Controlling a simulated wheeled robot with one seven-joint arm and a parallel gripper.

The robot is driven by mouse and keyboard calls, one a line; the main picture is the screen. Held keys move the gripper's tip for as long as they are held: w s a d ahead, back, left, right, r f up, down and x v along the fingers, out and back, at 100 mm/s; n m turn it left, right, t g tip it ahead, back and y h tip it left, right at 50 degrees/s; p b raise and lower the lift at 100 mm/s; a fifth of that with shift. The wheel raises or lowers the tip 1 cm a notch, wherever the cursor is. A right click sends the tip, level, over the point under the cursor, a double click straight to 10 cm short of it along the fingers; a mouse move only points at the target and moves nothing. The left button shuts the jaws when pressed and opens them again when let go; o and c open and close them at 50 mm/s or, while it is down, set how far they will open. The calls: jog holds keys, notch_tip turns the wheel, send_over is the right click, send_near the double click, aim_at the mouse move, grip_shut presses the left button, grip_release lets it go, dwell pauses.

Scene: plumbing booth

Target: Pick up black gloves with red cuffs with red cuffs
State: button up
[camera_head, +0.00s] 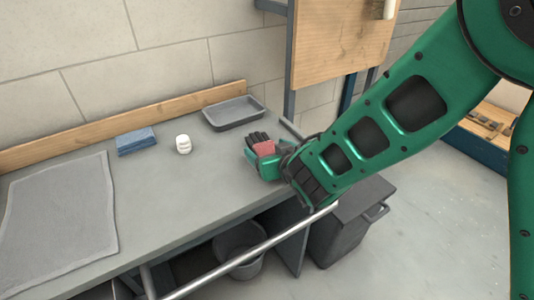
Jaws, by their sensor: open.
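The black gloves with red cuffs (264,148) lie near the right end of the grey workbench. Their black fingers point toward the wall and the red cuff faces my arm. My gripper (262,158) is at the gloves, reaching in from the right, with a green finger part on the near left side of the cuff. It is open. My wrist hides part of the gloves and the far finger, so I cannot tell whether the fingers touch them.
A grey tray (234,113), a white container (183,144) and folded blue cloths (136,141) stand along the back of the bench (165,200). A grey mat (62,225) covers the left. A bucket (238,250) and dark bin (350,220) are below.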

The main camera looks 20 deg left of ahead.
jog(key=shift+w+a+f, duration=0.1)
jog(key=c, duration=1.2)
